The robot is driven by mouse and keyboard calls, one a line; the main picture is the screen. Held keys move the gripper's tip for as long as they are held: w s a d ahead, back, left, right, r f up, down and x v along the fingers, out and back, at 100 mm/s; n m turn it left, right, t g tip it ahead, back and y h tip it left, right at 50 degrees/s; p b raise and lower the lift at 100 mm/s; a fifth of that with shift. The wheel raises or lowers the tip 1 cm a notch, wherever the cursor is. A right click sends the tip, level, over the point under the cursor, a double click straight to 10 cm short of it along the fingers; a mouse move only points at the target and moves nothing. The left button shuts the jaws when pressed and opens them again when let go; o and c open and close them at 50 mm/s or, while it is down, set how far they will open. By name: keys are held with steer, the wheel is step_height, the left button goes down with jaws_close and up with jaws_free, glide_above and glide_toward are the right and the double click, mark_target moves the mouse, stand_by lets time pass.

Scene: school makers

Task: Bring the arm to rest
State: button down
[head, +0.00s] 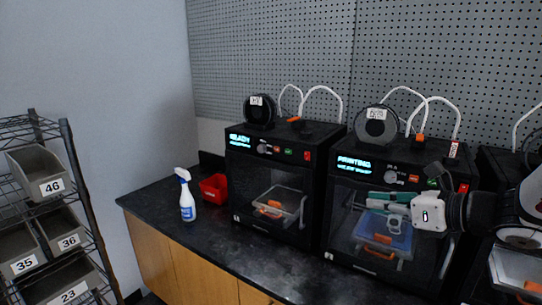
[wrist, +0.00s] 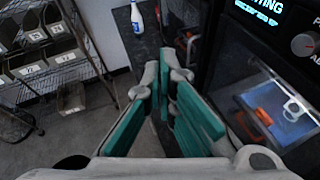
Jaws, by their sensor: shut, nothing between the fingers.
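My gripper (head: 372,201) is in front of the right-middle 3D printer, whose display reads PRINTING. My arm reaches in from the right edge of the head view, and the fingers point left. In the wrist view my gripper (wrist: 164,78) shows its green finger pads close together, shut with nothing between them. The gripper is raised above the counter's front edge and appears apart from the printer (head: 345,215), though the exact gap is hard to tell.
Another printer (head: 240,190), a red bin (head: 214,188) and a spray bottle (head: 187,200) stand on the dark counter (head: 285,262). The spray bottle also shows in the wrist view (wrist: 137,18). A wire rack with numbered grey bins (head: 40,172) stands at left.

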steer(key=s+a+n+g+h, duration=0.2)
steer(key=s+a+n+g, duration=0.5)
steer(key=s+a+n, duration=0.6)
steer(key=s+d+r+n+t+h, duration=0.1)
steer(key=s+d+n+h, duration=0.5)
steer(key=s+n, duration=0.5)
steer(key=d+n, duration=0.2)
steer(key=n, duration=0.3)
steer(key=shift+s+d+r+n+h, duration=0.15)
steer(key=shift+d+r+n+h, duration=0.15)
steer(key=shift+r+n, duration=0.1)
